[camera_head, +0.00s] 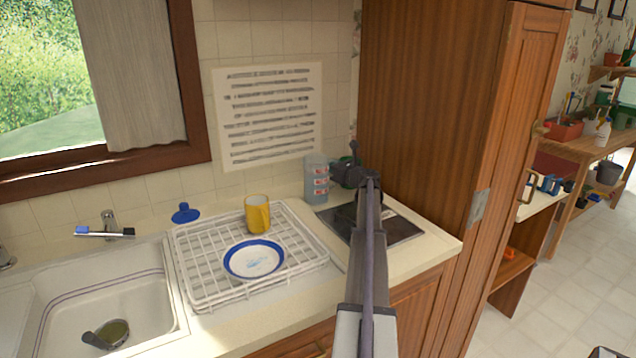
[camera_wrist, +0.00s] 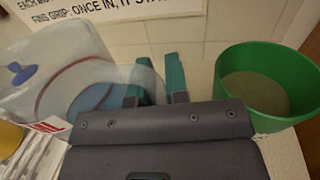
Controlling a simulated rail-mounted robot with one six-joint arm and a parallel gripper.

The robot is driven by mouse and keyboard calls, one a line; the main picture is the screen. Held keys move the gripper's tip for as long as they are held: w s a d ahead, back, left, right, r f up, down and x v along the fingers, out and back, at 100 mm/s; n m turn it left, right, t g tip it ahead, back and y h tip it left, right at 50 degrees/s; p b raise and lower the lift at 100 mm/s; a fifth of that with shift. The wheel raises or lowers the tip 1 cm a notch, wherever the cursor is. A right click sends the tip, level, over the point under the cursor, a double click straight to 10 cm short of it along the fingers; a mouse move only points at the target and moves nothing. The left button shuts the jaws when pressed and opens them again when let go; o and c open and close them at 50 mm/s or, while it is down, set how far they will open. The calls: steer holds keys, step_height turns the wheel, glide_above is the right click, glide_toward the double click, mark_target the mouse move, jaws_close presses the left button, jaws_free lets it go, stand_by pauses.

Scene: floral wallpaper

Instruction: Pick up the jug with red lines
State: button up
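The jug (camera_head: 317,180) is a translucent grey-blue vessel with red marks on its side. It stands upright on the counter against the tiled wall. In the wrist view the jug (camera_wrist: 62,75) fills the left side, with its see-through wall and rim close to the camera. My gripper (camera_head: 345,172) is just right of the jug in the head view. In the wrist view its two teal fingers (camera_wrist: 160,80) are apart.
A green pot (camera_wrist: 265,90) stands close right of my fingers. A white dish rack (camera_head: 205,275) holds a yellow mug (camera_head: 257,213) and a blue-rimmed plate (camera_head: 254,260). The sink (camera_head: 105,300) is at left; a tall wooden cabinet (camera_head: 430,100) bounds the right.

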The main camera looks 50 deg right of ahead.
jaws_close()
step_height(320, 180, up, 10)
steer(key=p, duration=1)
